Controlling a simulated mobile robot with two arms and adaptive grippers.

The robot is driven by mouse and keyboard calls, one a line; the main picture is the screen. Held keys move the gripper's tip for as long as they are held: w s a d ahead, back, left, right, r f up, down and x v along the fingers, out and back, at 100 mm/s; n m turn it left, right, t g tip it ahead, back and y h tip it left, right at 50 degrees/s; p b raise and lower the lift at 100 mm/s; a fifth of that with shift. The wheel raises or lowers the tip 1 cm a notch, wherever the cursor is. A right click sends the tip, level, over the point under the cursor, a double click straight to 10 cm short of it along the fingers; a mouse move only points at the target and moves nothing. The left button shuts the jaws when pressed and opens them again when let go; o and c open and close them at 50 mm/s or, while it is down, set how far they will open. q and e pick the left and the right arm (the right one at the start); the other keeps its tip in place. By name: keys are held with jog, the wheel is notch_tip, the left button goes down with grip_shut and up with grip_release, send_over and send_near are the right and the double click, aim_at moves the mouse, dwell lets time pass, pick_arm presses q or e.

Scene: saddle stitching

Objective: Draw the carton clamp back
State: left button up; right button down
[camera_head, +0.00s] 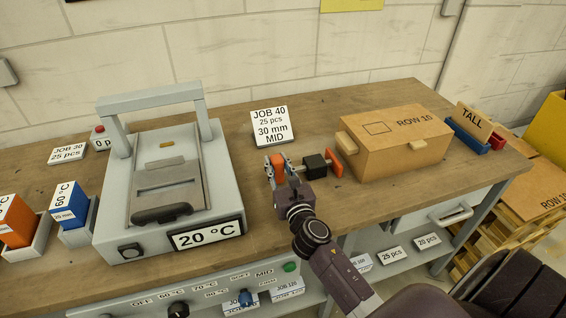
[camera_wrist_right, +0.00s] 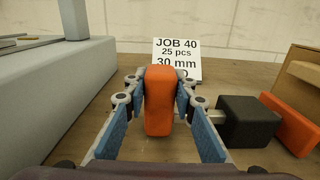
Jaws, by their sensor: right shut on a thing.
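The carton clamp stands on the bench left of the carton, with a black block (camera_head: 315,166) and an orange pad (camera_head: 335,162) facing the carton (camera_head: 400,140). I cannot tell whether the pad touches the carton. In the right wrist view the block (camera_wrist_right: 247,121) and pad (camera_wrist_right: 290,125) show at the right. My right gripper (camera_head: 277,170) is shut on the clamp's orange handle (camera_wrist_right: 158,100), which stands upright between the blue-padded fingers. The rod between handle and block is partly hidden by a finger. My left gripper is not in view.
A grey machine (camera_head: 170,190) with a raised bar and a "20 °C" label stands to the left. A "JOB 40" card (camera_head: 269,126) stands behind the handle. A "TALL" card (camera_head: 474,122) is at the right end. Bare bench lies between machine and clamp.

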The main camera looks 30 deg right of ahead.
jog(key=shift+a, duration=0.3)
jog(key=c, duration=1.8)
grip_release()
jog(key=shift+c, duration=0.2)
jog(key=shift+o, duration=1.3)
jog(key=shift+a, duration=0.15)
jog(key=shift+s, duration=0.4)
jog(key=v, duration=1.1)
jog(key=shift+s, duration=0.1)
